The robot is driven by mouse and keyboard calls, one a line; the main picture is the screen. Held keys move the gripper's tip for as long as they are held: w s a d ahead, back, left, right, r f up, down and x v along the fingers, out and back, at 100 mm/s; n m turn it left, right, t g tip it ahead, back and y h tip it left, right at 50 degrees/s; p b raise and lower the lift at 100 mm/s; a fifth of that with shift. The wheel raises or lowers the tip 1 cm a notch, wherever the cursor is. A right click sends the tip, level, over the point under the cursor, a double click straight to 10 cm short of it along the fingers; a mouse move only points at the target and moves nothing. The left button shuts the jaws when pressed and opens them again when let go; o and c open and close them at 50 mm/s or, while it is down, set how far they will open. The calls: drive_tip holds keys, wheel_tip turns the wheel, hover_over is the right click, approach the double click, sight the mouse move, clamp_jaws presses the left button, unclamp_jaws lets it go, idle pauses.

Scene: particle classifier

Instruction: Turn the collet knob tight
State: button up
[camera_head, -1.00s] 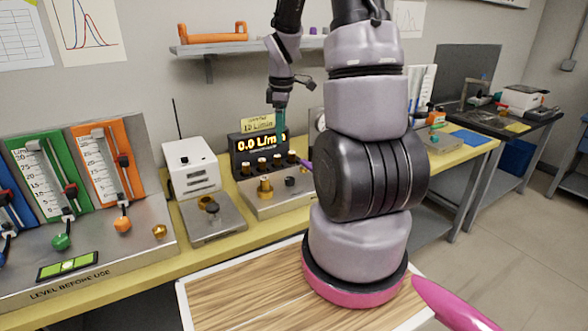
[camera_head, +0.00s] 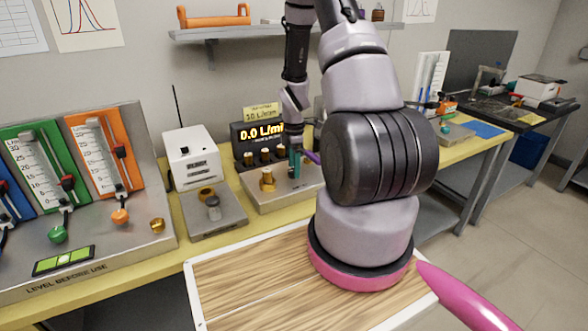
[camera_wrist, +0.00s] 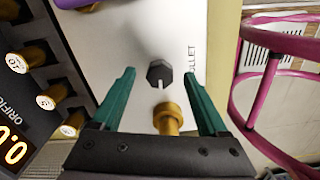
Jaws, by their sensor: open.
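The collet knob (camera_wrist: 159,73) is a black hexagonal knob with a white line, on a pale metal plate marked with the partly visible letters "LLET". My gripper (camera_wrist: 159,76) is open, with one green finger on each side of the knob and gaps visible between. I cannot tell how far the fingertips are above the plate. In the head view my gripper (camera_head: 295,163) points down at the metal base (camera_head: 262,201) of the flow meter and hides the knob. A brass fitting (camera_wrist: 168,118) stands close beside the knob, also between the fingers in the wrist view.
The flow display (camera_head: 262,132) reads 0.0 L/min. Several brass-ended orifices (camera_wrist: 45,102) stand left of the knob in the wrist view. A purple part (camera_head: 313,157) is beside my gripper. A white box (camera_head: 190,157) and flow tubes stand left. A pink curved frame (camera_wrist: 245,75) is at right.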

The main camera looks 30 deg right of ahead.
drive_tip(key=shift+f, duration=0.7)
clamp_jaws()
